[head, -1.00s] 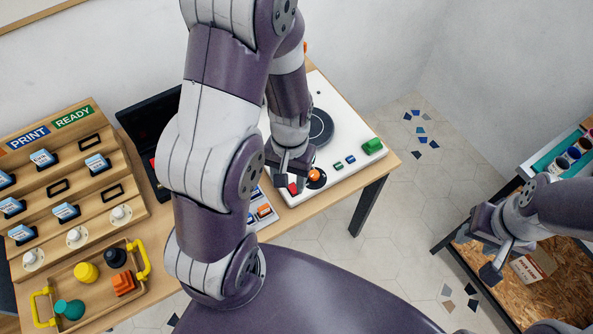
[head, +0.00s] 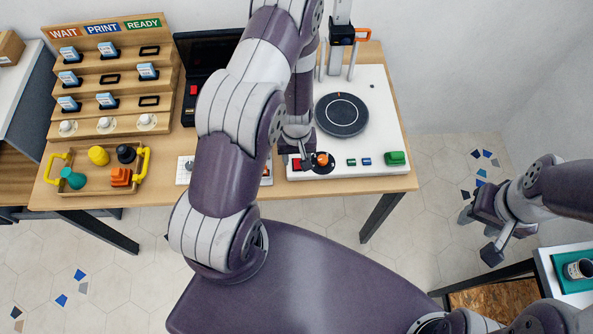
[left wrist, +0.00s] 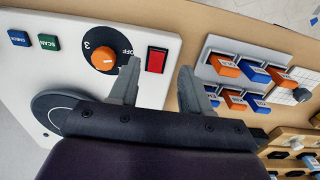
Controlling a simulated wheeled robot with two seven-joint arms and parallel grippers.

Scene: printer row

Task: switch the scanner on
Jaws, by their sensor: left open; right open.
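The scanner (head: 388,115) is a white panel with a dark round turntable (head: 342,114). Its front edge has a red rocker switch (head: 296,164), an orange knob (head: 321,160) and small buttons. The left wrist view shows the red switch (left wrist: 156,60) unlit and the knob (left wrist: 103,56) on a black dial marked OFF and 3. My left gripper (head: 301,150) is open and empty above the front-left corner. In the left wrist view the red switch shows between its fingertips (left wrist: 159,75); contact cannot be told. My right gripper (head: 479,235) is open and empty, off to the right.
A bank of orange and blue switches (left wrist: 242,75) lies beside the scanner, partly behind my left arm. A wooden rack (head: 115,85) and a tray with yellow handles (head: 100,187) stand at the left. A vertical post (head: 340,60) rises behind the turntable.

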